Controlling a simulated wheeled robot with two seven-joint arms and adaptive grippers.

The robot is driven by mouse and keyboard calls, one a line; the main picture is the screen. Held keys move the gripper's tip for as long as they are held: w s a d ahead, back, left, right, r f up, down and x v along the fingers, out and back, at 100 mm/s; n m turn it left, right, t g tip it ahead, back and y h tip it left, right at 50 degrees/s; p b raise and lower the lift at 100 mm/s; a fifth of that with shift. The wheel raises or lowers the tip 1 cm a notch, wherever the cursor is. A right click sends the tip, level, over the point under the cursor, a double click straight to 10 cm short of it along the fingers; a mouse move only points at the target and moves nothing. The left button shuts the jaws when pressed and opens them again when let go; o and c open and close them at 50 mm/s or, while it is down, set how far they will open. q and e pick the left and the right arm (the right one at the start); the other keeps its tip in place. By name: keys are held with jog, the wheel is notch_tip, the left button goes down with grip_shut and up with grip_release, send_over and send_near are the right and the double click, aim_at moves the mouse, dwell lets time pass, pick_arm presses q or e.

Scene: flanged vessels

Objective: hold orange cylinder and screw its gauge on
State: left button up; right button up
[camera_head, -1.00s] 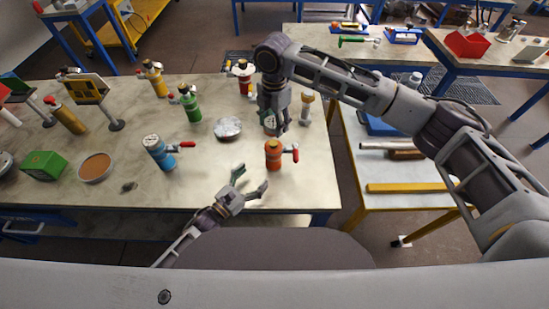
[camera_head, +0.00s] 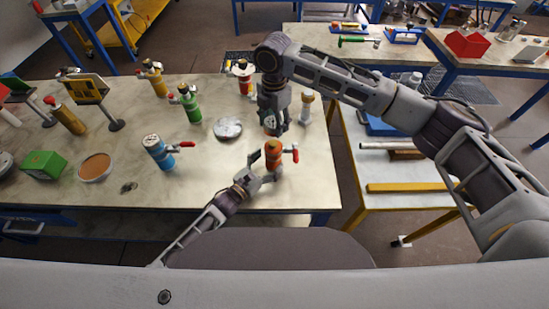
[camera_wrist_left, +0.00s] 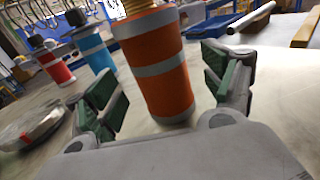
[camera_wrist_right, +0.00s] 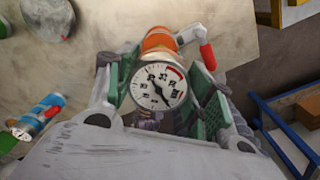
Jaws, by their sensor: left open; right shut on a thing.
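The orange cylinder (camera_head: 274,153), with a red-handled valve, stands upright near the table's front right. My left gripper (camera_head: 265,167) is open, with its fingers on either side of the cylinder's body; the left wrist view shows the grey-banded orange body (camera_wrist_left: 160,62) between the open green pads, with visible gaps. In the right wrist view the orange cylinder (camera_wrist_right: 159,39) is beyond the gauge. Whether the gauge touches the cylinder cannot be told.
A blue cylinder (camera_head: 159,154), a green one (camera_head: 191,105), a silver round lid (camera_head: 228,129) and a tan-filled dish (camera_head: 96,167) stand to the left. A pale cylinder (camera_head: 307,106) stands right of my right gripper.

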aim_at(274, 142)
pick_arm(q)
jog(key=shift+x, duration=1.4)
jog(key=c, duration=1.5)
pick_arm(e)
jog(key=shift+f, duration=2.5)
jog(key=shift+f, duration=0.1)
jog(key=shift+f, duration=0.8)
jog(key=shift+f, duration=0.55)
